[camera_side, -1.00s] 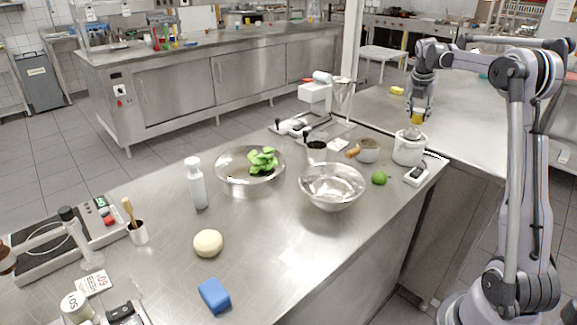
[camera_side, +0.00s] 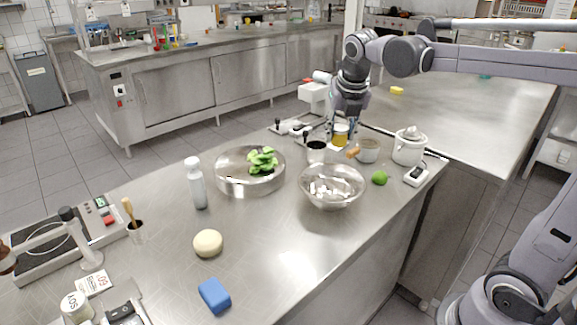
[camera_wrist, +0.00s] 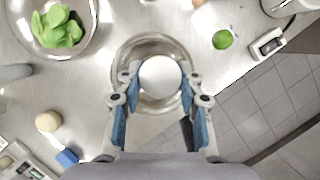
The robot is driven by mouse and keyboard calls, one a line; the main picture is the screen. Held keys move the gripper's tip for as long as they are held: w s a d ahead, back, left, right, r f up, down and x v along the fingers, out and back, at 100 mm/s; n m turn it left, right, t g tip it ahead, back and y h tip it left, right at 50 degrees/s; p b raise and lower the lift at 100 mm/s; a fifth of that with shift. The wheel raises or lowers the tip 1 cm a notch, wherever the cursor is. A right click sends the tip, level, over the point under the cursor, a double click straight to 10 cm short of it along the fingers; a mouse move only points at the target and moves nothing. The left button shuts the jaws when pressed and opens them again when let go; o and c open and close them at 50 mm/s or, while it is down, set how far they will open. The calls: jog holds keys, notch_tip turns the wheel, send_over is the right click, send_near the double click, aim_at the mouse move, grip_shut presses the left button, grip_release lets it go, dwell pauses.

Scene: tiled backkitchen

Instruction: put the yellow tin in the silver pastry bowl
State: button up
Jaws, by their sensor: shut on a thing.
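The yellow tin (camera_side: 341,134) is held between the fingers of my gripper (camera_side: 345,128), in the air. In the wrist view my gripper (camera_wrist: 160,84) is shut on the tin, whose pale round end (camera_wrist: 160,77) faces the camera. The silver pastry bowl (camera_side: 332,200) stands upright on the steel counter. In the side view the tin shows above and behind the bowl's far rim. In the wrist view the tin covers the middle of the bowl (camera_wrist: 148,42); the bowl's inside is partly hidden there.
A wide steel bowl with green leaves (camera_side: 234,184) stands left of the pastry bowl. A lime (camera_side: 379,178), a small saucepan (camera_side: 368,151) and a white pot (camera_side: 408,151) are to the right. A white bottle (camera_side: 197,184) and a pale ball (camera_side: 208,243) are further left.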

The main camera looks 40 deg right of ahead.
jog(key=a, duration=0.1)
jog(key=s+a, duration=0.1)
jog(key=shift+a+f+n, duration=0.15)
jog(key=shift+a+n, duration=0.15)
jog(key=shift+a, duration=0.05)
jog(key=shift+f, duration=5.4)
jog(key=o, duration=1.2)
jog(key=shift+o, duration=0.2)
notch_tip(320, 180, up, 7)
jog(key=shift+s, duration=0.1)
